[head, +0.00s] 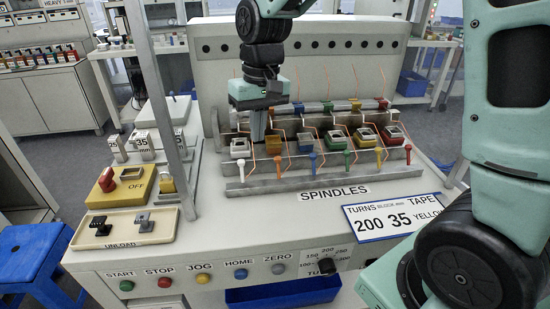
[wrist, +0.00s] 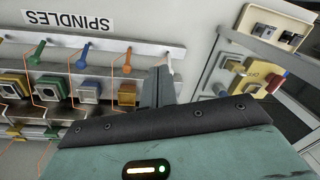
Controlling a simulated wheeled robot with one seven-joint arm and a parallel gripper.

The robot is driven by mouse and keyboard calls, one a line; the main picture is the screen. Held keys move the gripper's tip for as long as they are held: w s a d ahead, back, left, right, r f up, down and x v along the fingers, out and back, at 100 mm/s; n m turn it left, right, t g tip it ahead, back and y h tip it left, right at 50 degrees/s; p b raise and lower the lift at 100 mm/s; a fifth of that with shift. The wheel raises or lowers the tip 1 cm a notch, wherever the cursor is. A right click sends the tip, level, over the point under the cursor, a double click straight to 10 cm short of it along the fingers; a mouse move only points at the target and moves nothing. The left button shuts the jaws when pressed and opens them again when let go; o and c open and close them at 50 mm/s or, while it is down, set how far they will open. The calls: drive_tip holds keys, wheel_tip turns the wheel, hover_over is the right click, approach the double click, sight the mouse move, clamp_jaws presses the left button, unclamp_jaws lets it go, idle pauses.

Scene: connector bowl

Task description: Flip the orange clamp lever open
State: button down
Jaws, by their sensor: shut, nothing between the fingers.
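The orange clamp lever (head: 278,166) stands at the front rail of the spindle fixture, second from the left, between a white lever (head: 241,170) and a blue lever (head: 312,164). The orange lever also shows in the wrist view (wrist: 128,58), just left of my fingers. My gripper (head: 258,138) points down between the white block (head: 240,147) and the orange block (head: 273,146), behind the orange lever. In the wrist view my gripper (wrist: 158,88) is shut and empty.
Green (head: 346,159), yellow (head: 378,158) and red (head: 407,154) levers continue the row to the right. Thin orange wires rise close around the blocks. A yellow OFF box (head: 135,186) and the UNLOAD tray (head: 160,230) are at left.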

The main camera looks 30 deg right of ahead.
sight(278, 168)
drive_tip(key=w+d+f+m, duration=0.1)
drive_tip(key=w+d+m, duration=0.1)
drive_tip(key=w+d, duration=0.3)
drive_tip(key=d, duration=0.3)
drive_tip(key=shift+w+b, duration=0.15)
drive_tip(key=shift+b, duration=0.15)
drive_tip(key=shift+d+f, duration=0.1)
drive_tip(key=shift+f, duration=0.05)
drive_tip(key=f, duration=1)
drive_tip(key=shift+w+a, duration=0.1)
drive_tip(key=shift+a, duration=0.25)
drive_tip(key=shift+r+b, duration=0.1)
drive_tip(key=shift+b, duration=0.3)
